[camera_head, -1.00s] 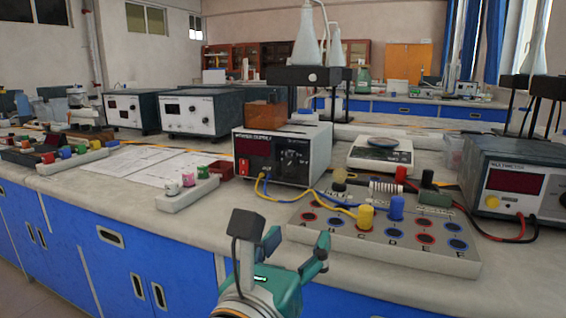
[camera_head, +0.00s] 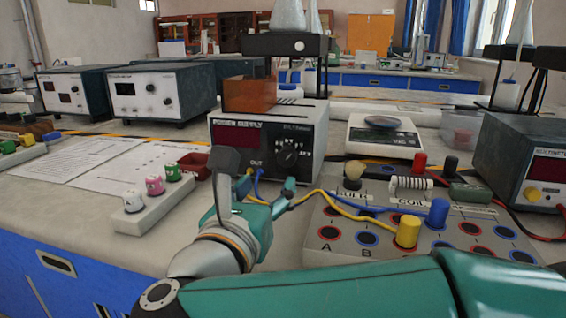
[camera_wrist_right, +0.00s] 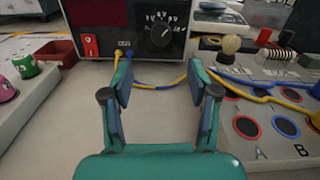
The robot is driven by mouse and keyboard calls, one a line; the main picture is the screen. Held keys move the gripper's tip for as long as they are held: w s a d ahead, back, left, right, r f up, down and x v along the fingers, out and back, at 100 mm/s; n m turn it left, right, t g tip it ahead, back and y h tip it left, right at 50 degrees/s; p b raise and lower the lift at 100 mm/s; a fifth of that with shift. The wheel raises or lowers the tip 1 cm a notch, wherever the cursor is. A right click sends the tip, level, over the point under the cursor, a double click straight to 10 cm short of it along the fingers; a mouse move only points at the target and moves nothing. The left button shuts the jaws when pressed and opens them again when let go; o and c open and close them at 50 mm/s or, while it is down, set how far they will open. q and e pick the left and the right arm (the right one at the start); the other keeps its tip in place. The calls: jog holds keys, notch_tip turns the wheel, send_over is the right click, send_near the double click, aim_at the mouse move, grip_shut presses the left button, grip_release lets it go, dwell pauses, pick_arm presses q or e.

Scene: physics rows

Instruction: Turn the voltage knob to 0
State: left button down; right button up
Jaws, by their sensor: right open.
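The power supply (camera_head: 228,135) stands on the bench with a dark display on its left and a black voltage knob (camera_head: 288,153) on its right front panel. The knob also shows in the right wrist view (camera_wrist_right: 160,36), with scale marks around it. My right gripper (camera_head: 262,188) is open and empty in front of the supply, below the knob and apart from it. The knob's exact setting is too small to read. My left gripper is in neither view.
Yellow and blue cables run from the supply to the plug board (camera_head: 340,250) at the right, which carries a yellow plug (camera_head: 407,231) and a coil (camera_head: 411,183). A balance (camera_head: 383,138) stands behind.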

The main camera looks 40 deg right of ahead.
aim_at(285, 159)
jog(key=b+x, duration=0.1)
jog(key=x, duration=1)
jog(key=shift+d, duration=0.1)
grip_shut()
